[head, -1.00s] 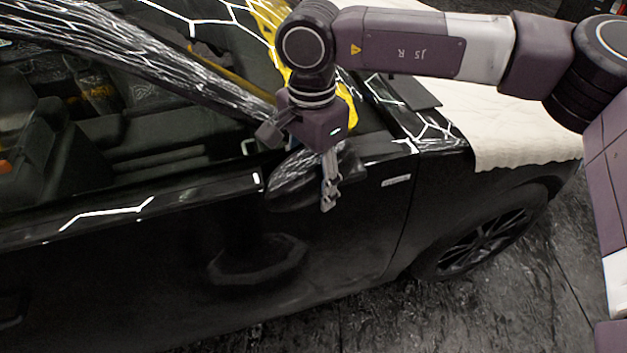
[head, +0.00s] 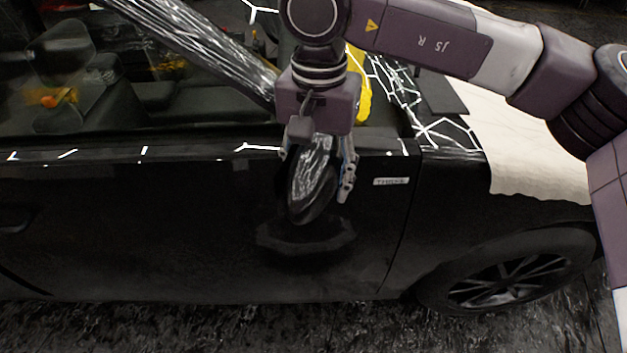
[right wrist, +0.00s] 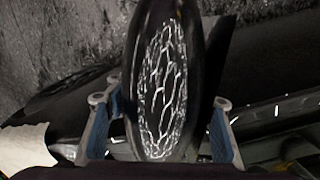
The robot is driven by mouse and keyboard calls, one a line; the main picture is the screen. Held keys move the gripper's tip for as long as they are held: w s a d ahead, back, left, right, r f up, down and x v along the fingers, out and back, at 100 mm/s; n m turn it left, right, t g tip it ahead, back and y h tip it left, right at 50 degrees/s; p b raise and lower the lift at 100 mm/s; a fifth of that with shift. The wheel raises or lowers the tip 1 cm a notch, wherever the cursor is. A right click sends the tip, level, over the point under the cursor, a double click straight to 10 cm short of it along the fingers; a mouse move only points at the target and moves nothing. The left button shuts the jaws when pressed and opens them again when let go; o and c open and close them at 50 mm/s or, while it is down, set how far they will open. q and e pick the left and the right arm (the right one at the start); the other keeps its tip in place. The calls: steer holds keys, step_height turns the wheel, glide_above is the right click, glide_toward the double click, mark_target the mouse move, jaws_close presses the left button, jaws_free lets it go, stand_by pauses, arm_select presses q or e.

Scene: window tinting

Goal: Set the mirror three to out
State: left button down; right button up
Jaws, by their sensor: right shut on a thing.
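The black side mirror (head: 312,182) sticks out from the black car door (head: 190,215), with bright reflections on its shell. It fills the middle of the right wrist view (right wrist: 163,80). My right gripper (head: 318,178) comes down from above, with one finger on each side of the mirror, and is shut on it. Its blue-padded fingers (right wrist: 165,115) flank the mirror in the right wrist view. The mirror's joint with the door is hidden behind the shell and gripper. My left gripper is not in view.
A pale cloth (head: 530,150) covers the car's front fender at the right. A yellow object (head: 357,85) shows behind the gripper. The front wheel (head: 505,275) is at lower right. The space in front of the door is clear.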

steer(key=shift+d+f+n+b, duration=0.1)
steer(key=shift+d+n+b, duration=0.35)
steer(key=shift+d+n, duration=0.65)
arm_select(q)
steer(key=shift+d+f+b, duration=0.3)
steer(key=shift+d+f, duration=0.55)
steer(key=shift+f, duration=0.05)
arm_select(e)
steer(key=shift+d+n, duration=0.75)
steer(key=shift+n, duration=0.25)
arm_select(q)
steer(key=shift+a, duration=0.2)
arm_select(e)
steer(key=o, duration=1.7)
step_height(320, 180, up, 12)
steer(key=shift+r, duration=0.1)
